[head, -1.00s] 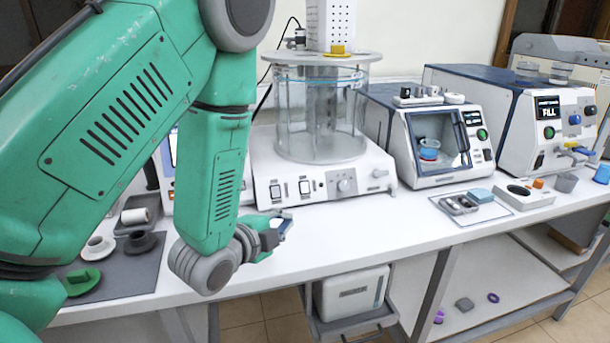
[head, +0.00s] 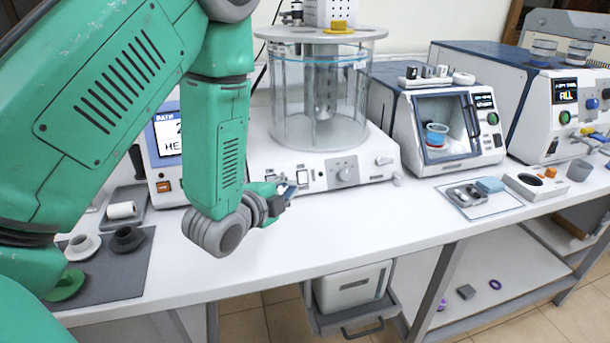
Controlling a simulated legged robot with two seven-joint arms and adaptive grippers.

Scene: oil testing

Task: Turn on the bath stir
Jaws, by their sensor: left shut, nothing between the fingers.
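The bath is a clear glass jar (head: 290,105) with a grey lid, on a white base (head: 362,170). My left gripper (head: 286,190) is shut and empty. Its fingertips are at the left rocker switch and partly cover it; I cannot tell whether they touch. The switch positions are too small to read. My right gripper is not in view.
A display unit (head: 168,140) stands left of the bath, partly behind my left arm. A small oven-like box (head: 447,130) stands to the right, and a blue-topped unit (head: 540,110) beyond it. The bench front (head: 350,235) is clear.

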